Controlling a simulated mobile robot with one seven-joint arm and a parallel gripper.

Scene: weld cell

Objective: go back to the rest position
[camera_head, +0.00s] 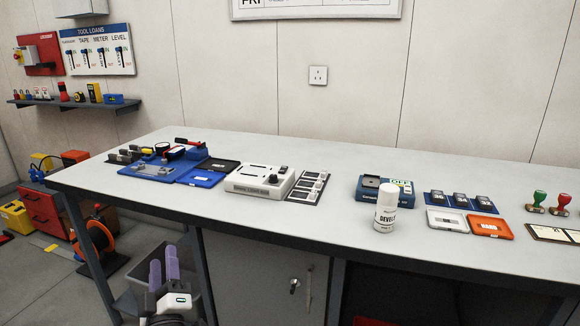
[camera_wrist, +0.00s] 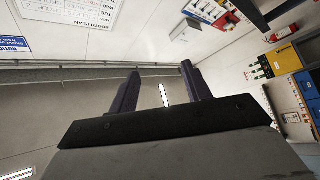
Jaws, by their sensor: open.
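My gripper (camera_head: 164,270) is low at the bottom left of the head view, in front of the table and below its top. Its two purple-tinted fingers point up and stand apart, with nothing between them. In the wrist view my gripper (camera_wrist: 160,92) also shows its two dark fingers apart and empty, with the wall and ceiling beyond. The white-topped workbench (camera_head: 330,222) lies behind and to the right of my gripper, with a gap that I cannot measure.
An orange cable reel (camera_head: 97,238) and a red drawer cabinet (camera_head: 40,208) are on the floor at left. Open floor lies at lower left.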

